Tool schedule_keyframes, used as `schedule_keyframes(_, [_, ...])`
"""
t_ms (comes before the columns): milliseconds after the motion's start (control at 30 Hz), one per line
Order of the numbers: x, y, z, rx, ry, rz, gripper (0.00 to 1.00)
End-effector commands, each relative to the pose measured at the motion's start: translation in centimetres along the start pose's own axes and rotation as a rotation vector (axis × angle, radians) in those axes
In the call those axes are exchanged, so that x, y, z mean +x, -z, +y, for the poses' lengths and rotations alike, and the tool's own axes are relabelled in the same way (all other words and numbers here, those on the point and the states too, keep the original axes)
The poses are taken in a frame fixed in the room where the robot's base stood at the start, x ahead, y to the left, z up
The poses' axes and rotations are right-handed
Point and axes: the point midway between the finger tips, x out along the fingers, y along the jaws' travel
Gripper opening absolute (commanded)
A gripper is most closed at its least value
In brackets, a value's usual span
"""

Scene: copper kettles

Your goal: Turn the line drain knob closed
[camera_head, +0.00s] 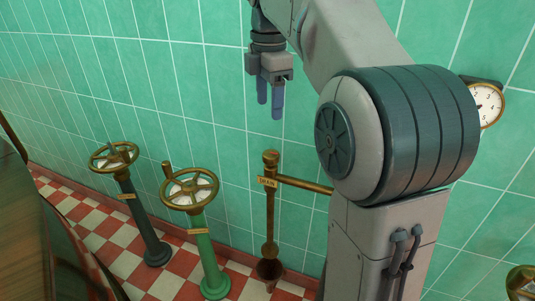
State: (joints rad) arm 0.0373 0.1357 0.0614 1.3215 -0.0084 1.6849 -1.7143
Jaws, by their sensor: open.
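A vertical brass drain pipe (270,222) stands near the green tiled wall, with a small label (267,182) that appears to read "DRAIN". A brass knob-like cap (271,158) tops it, and a horizontal brass pipe (305,186) runs right from it until my arm hides it. Whether the knob is turned open or closed cannot be told. My gripper (270,102) points down with its two bluish fingers slightly apart and nothing between them. In the picture it is above the cap, not touching it.
Two brass handwheels stand to the left, one on a dark pedestal (143,220) and one on a green pedestal (211,255). A dial gauge (487,105) is on the wall at right. A dark curved body (60,245) fills the lower left. The checkered floor shows between.

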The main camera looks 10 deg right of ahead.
Motion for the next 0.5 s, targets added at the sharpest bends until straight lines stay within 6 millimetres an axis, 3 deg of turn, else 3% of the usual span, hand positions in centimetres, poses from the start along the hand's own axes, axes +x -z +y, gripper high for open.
schedule_keyframes(500, [10.5, -0.3, -0.1, 0.011, 0.001, 0.0, 0.59])
